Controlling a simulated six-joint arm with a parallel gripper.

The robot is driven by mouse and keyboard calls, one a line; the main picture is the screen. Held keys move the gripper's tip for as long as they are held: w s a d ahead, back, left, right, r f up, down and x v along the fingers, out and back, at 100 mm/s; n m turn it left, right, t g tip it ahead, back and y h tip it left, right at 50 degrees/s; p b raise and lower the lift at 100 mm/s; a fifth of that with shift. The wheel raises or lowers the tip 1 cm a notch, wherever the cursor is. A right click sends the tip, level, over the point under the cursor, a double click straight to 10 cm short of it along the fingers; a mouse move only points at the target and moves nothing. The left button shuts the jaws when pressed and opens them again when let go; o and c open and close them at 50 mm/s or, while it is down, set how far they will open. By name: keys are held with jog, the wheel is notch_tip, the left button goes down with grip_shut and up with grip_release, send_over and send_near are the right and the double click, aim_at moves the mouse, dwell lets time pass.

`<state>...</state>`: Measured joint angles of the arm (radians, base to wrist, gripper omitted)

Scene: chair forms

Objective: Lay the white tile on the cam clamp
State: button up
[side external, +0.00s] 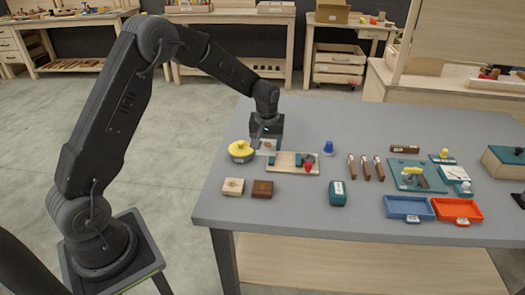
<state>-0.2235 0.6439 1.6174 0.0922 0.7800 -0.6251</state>
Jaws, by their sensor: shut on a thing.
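My gripper (266,134) points down over the left back part of the table and is shut on a pale, whitish square tile (268,147), which has a brownish mark on its face. The jaws hide part of it, and I cannot tell whether it touches the table. A light wooden board (284,168) with teal blocks and a red knob lies just in front and to the right of the tile; it looks like the cam clamp. A teal plate (404,184) with a yellow lever lies farther right. The labels are too small to read.
A yellow-topped round pot (241,151) stands close left of my gripper. A light wooden block (233,186) and a dark brown block (262,189) lie at the front. A blue knob (328,148), a teal box (337,193), and blue (408,208) and orange (457,210) trays are farther right.

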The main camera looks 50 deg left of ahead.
send_near(284, 160)
jog(key=shift+w+a, duration=0.15)
jog(key=shift+w, duration=0.1)
jog(key=shift+w+f, duration=0.1)
jog(key=shift+f, duration=2.85)
jog(key=shift+f, duration=0.1)
jog(key=o, duration=1)
jog(key=shift+o, duration=0.7)
jog(key=shift+r, duration=3)
